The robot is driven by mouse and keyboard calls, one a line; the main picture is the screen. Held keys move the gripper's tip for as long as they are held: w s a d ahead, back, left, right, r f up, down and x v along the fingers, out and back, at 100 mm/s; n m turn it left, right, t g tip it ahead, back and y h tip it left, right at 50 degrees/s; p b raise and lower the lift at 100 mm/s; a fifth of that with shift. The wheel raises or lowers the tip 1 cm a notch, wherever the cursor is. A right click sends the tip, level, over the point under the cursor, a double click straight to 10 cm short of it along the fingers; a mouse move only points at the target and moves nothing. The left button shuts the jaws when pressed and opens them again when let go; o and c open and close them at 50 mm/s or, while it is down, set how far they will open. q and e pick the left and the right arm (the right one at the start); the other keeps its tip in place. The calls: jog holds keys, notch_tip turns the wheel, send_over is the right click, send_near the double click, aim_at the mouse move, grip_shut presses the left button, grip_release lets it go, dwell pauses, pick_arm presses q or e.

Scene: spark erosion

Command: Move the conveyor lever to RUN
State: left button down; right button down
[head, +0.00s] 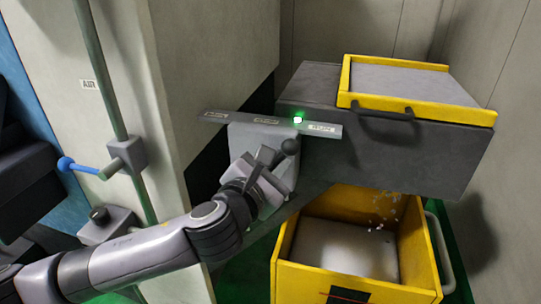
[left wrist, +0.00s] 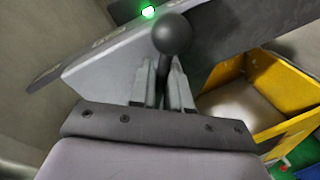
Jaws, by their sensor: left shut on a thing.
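The conveyor lever (head: 290,146) is a dark rod with a round ball knob, in front of a grey bracket below a label strip (head: 245,119). My left gripper (head: 272,158) is shut on the lever's rod just below the knob. In the left wrist view the knob (left wrist: 172,34) rises above the two fingertips (left wrist: 163,75), with the rod between them. A green lamp (head: 298,120) glows on the strip above the knob. My right gripper is out of view.
A grey housing with a yellow-framed lid (head: 415,84) and dark handle stands at right. Below it, a yellow bin (head: 283,250) holds a pale heap, with small bits in the air above.

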pick_arm(q)
jog(key=shift+d+f+m, duration=0.1)
jog(key=shift+f+m, duration=0.1)
jog(key=shift+m, duration=0.1)
jog(key=c, duration=1.3)
grip_release()
jog(key=shift+c, duration=0.2)
jog(key=shift+s, duration=0.15)
jog(key=v, duration=0.7)
jog(key=shift+b, duration=0.3)
jog(key=shift+r, duration=0.1)
